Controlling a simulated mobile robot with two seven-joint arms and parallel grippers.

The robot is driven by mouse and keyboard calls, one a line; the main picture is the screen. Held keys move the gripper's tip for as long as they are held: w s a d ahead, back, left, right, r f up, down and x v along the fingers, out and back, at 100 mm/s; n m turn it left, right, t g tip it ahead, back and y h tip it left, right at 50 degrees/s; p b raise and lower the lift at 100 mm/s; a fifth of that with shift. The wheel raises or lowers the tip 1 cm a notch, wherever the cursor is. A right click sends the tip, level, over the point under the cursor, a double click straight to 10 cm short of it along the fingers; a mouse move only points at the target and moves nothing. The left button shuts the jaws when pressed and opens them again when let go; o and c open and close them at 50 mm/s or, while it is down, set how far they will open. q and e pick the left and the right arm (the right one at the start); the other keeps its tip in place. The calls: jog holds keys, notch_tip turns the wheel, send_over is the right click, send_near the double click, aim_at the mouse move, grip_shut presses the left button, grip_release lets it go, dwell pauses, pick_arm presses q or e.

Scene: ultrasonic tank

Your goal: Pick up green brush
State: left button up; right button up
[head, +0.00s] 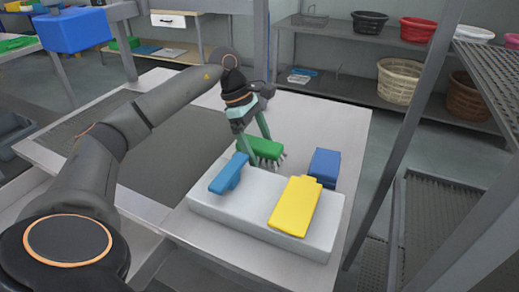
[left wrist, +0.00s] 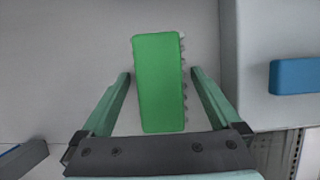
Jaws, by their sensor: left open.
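The green brush (head: 262,148) lies on the table just behind the white block, its bristles toward the block. In the left wrist view the brush (left wrist: 158,84) lies between the two fingers, with a gap on each side. My left gripper (head: 257,150) is open and reaches down over the brush, one finger on each side. It also shows in the left wrist view (left wrist: 160,78). My right gripper is not in either view.
The white block (head: 245,212) carries a blue brush (head: 229,174) and a yellow bottle-shaped piece (head: 295,204). A blue box (head: 324,166) stands at its right. The table (head: 335,120) is clear behind. A grey post rises at right.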

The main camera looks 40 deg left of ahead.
aim_at(264, 144)
pick_arm(q)
jog(key=c, duration=1.5)
jog(key=shift+r, duration=0.15)
jog(key=shift+r, duration=0.25)
notch_tip(264, 144, up, 3)
jog(key=shift+f+p, duration=0.15)
jog(key=shift+p, duration=0.3)
jog(key=s+d+r, duration=0.2)
jog(key=s+r, duration=0.1)
jog(key=s, duration=0.1)
jog(key=s+d+r, duration=0.1)
jog(key=s+r, duration=0.2)
jog(key=s, duration=0.1)
jog(key=s+d+r, duration=0.2)
jog(key=s+r, duration=0.2)
jog(key=s, duration=0.1)
jog(key=shift+d, duration=0.35)
jog(key=shift+w, duration=0.1)
